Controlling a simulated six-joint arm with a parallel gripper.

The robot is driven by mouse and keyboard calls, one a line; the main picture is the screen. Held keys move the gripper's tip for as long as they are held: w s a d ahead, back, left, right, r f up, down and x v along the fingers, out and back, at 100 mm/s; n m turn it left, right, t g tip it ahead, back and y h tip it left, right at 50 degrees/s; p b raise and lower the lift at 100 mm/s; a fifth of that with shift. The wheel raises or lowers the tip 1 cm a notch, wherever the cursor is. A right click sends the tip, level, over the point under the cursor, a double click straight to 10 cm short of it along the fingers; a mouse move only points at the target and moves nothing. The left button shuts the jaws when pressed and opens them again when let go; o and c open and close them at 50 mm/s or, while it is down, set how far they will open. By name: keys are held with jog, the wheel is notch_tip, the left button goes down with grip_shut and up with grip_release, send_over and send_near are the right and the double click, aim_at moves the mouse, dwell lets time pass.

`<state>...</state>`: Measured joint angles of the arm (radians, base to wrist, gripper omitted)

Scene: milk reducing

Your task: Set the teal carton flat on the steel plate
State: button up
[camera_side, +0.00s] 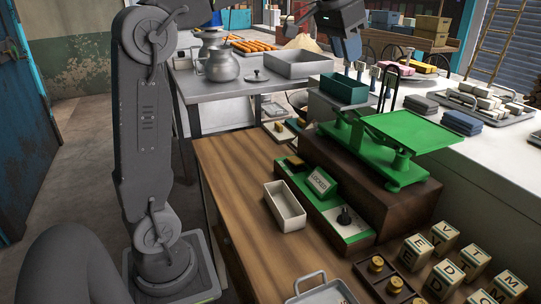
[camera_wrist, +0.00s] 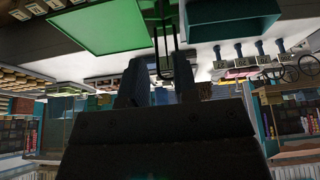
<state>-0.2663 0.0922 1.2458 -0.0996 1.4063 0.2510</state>
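The teal carton (camera_side: 344,88) is an open-topped box at the left end of the green balance scale (camera_side: 392,160). It also shows at the top right of the wrist view (camera_wrist: 232,22). My gripper (camera_side: 347,58) hangs above the carton in the side view, apart from it. In the wrist view its two dark fingers (camera_wrist: 164,82) stand apart with nothing held between them. I cannot tell for sure which surface is the steel plate; a grey metal tray (camera_side: 300,62) lies left of the carton on the rear bench.
A thin black loop (camera_side: 391,82) rises beside the carton. The scale's wide green pan (camera_side: 415,130) is empty. A cream bin (camera_side: 285,207) and a green box with a "LOCKED" sign (camera_side: 318,181) stand in front. Letter blocks (camera_side: 444,236) sit at lower right. The wooden bench's left side is clear.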

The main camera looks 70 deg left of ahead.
jog(key=s+d+f, duration=0.5)
jog(key=s+f, duration=0.4)
jog(key=s, duration=0.2)
jog(key=s+d+f+t, duration=0.1)
jog(key=s+d+f, duration=0.4)
jog(key=s+f, duration=0.5)
jog(key=shift+s, duration=0.85)
